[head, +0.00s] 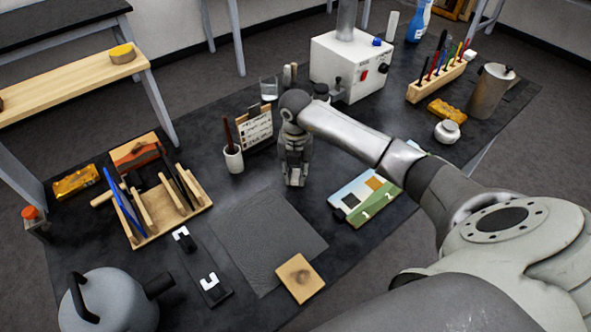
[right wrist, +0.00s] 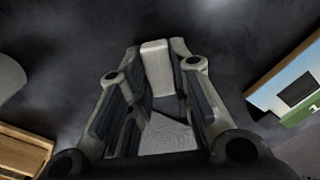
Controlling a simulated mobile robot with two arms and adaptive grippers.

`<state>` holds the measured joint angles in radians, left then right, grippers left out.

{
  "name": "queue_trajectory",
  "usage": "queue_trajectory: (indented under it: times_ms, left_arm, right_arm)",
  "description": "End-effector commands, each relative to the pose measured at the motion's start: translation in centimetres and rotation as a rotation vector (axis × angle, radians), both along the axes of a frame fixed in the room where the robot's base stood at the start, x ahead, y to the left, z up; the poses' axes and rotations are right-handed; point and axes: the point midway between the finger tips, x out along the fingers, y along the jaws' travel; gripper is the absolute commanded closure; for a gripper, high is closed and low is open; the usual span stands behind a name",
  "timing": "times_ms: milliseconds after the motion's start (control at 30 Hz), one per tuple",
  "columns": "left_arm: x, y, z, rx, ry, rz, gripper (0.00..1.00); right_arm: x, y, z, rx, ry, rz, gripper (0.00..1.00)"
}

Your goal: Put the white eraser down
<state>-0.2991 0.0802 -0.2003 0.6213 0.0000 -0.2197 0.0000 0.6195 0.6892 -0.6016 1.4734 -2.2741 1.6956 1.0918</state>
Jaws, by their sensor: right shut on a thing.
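My right gripper (head: 295,172) points down over the dark table, just beyond the far corner of the grey mat (head: 262,240). In the right wrist view, my right gripper (right wrist: 158,75) is shut on the white eraser (right wrist: 157,62), a pale block held between the fingertips. In the head view the fingers hide most or all of the eraser. I cannot tell whether its lower end touches the table. My left gripper is not in view.
A white cup (head: 233,159) and a card stand (head: 257,128) are left of my right gripper. A picture booklet (head: 366,195) lies to its right. A white machine (head: 350,66) stands behind. A wooden rack (head: 146,236) and a kettle (head: 110,300) are at left.

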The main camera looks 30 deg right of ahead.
Motion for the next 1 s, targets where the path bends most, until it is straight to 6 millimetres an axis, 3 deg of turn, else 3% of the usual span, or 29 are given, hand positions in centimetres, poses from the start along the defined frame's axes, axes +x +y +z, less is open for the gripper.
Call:
queue_trajectory:
  times_ms: [433,467,600,1000]
  left_arm:
    - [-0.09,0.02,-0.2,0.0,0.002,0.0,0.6]
    - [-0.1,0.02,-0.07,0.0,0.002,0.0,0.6]
    - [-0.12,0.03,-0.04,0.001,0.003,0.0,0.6]
    - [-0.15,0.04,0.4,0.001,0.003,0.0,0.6]
  right_arm:
    - [0.01,-0.01,-0.92,0.0,-0.001,0.0,0.98]
    - [0.02,0.0,-0.77,0.0,-0.001,0.0,0.75]
    - [0.01,0.0,-0.75,0.0,-0.001,0.0,0.58]
    - [0.04,0.02,-0.14,0.0,-0.003,0.0,0.58]
